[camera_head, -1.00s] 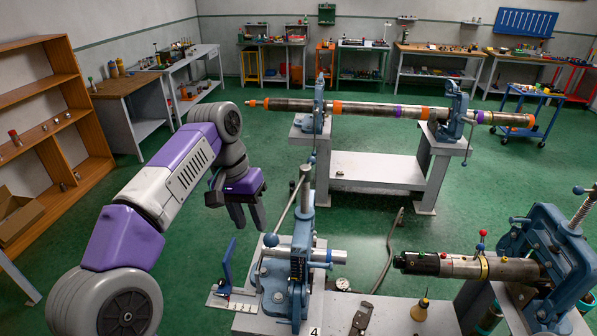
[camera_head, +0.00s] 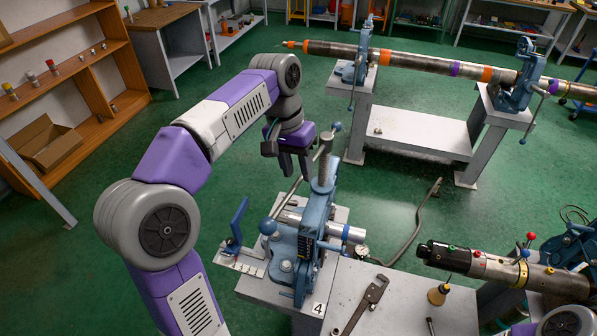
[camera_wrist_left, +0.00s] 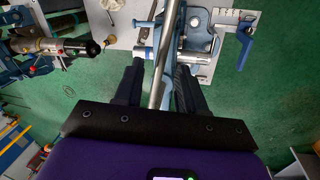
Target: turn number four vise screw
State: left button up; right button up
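The number four vise (camera_head: 300,250) is blue and stands on a grey bench, beside a "4" plate (camera_head: 319,309). Its screw (camera_head: 323,178) rises upright from the top. A slanting steel handle bar (camera_head: 287,203) with blue ball ends crosses the screw. A silver pipe (camera_head: 345,232) with a blue band lies in the vise. My left gripper (camera_head: 295,172) is above and beside the bar, fingers pointing down and apart. In the left wrist view the bar (camera_wrist_left: 163,65) runs between the open fingers (camera_wrist_left: 158,80); contact cannot be told. My right gripper is out of view.
A pipe wrench (camera_head: 366,300) and a yellow-based oil can (camera_head: 438,293) are on the bench right of the vise. A dark pipe (camera_head: 490,265) sits further right. A long pipe (camera_head: 420,65) rests in vises behind. Green floor is open to the left.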

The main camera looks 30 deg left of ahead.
pick_arm(q)
jog(key=shift+s+d+f, duration=0.1)
jog(key=shift+s+f, duration=0.05)
jog(key=shift+f, duration=0.3)
jog(key=shift+c, duration=0.3)
grip_shut()
